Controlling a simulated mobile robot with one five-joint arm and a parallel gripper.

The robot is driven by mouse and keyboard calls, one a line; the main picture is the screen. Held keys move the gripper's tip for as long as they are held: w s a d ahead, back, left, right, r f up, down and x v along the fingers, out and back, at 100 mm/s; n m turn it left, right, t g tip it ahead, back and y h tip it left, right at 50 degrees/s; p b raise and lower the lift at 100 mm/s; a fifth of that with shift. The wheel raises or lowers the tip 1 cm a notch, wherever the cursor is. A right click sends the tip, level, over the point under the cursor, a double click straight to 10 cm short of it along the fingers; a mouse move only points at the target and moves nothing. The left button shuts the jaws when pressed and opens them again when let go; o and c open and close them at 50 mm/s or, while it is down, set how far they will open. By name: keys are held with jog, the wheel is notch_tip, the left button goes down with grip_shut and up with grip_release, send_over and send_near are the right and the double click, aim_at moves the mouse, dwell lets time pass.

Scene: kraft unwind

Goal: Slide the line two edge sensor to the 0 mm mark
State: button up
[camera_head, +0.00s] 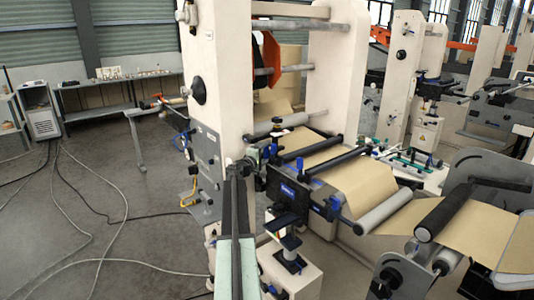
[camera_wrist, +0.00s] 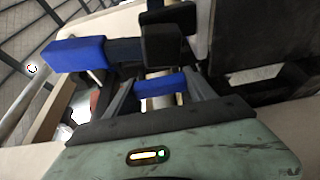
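In the head view my arm reaches up from the bottom centre, and my gripper (camera_head: 243,166) is small and dark beside the cream unwind stand. Blue-and-black fittings (camera_head: 290,192) sit on the near side of the web frame, just right of it. In the wrist view my gripper's fingers (camera_wrist: 160,90) stand apart with a small blue piece (camera_wrist: 160,85) between them in the picture. I cannot tell whether they touch it. A larger blue block with a black end (camera_wrist: 75,53) lies up and left. I cannot make out which part is the line two edge sensor, nor any scale or 0 mm mark.
Kraft web (camera_head: 350,180) runs over black and grey rollers to the right. The cream unwind stand (camera_head: 215,80) rises beside my arm. Cables (camera_head: 80,195) lie on the open floor at left. A workbench (camera_head: 120,90) stands at the back left.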

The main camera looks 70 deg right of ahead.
grip_shut()
jog(key=shift+w+a, duration=0.35)
jog(key=shift+a, duration=0.3)
jog(key=o, duration=0.8)
grip_release()
jog(key=shift+d, duration=0.1)
jog(key=shift+d, duration=0.1)
